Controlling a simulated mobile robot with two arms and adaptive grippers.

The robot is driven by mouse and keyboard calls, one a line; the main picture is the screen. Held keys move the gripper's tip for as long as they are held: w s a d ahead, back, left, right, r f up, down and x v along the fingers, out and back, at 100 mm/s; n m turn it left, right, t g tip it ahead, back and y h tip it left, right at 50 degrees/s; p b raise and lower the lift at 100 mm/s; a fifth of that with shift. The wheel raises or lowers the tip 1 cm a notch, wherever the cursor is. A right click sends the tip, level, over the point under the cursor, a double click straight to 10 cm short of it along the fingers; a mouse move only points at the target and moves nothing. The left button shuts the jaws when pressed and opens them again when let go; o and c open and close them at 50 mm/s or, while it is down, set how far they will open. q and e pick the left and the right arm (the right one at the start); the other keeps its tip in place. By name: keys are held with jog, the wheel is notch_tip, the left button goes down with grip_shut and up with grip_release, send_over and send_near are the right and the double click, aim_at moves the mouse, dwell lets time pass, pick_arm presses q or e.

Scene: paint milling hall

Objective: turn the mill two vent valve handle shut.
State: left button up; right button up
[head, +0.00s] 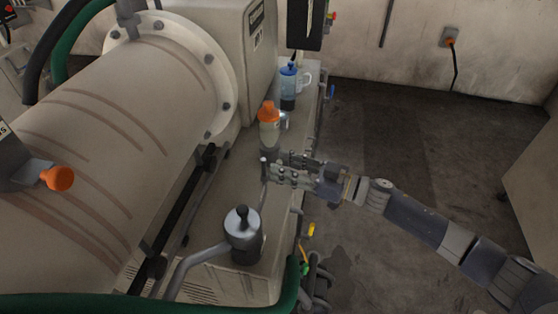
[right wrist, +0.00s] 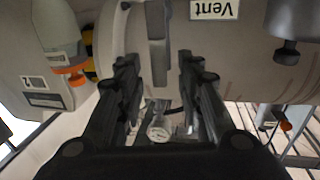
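In the right wrist view, a flat grey lever handle (right wrist: 158,45) hangs upright in the picture, beside an upside-down label reading "Vent" (right wrist: 214,9). My right gripper (right wrist: 162,72) is open, its two dark fingers apart to either side of the lever's line. I see no finger clearly touching the lever. In the head view my right gripper (head: 277,167) reaches in from the right over the ledge beside the mill. A thin grey upright piece (head: 264,171) shows at its fingertips; I cannot tell whether it is the same lever. My left gripper is not in view.
The large beige mill drum (head: 120,130) fills the left. On the ledge stand an orange-capped bottle (head: 269,127), a blue bottle (head: 289,85) and a grey pot-like fitting (head: 243,238) with a black knob. A green hose (head: 200,301) crosses the bottom. The floor at right is clear.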

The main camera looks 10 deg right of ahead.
jog(key=shift+w+a, duration=0.3)
jog(key=shift+a, duration=0.2)
jog(key=shift+w+a, duration=0.2)
jog(key=shift+a, duration=0.1)
jog(key=shift+c, duration=0.4)
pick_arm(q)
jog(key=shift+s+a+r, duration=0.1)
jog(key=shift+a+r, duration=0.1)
pick_arm(e)
grip_shut()
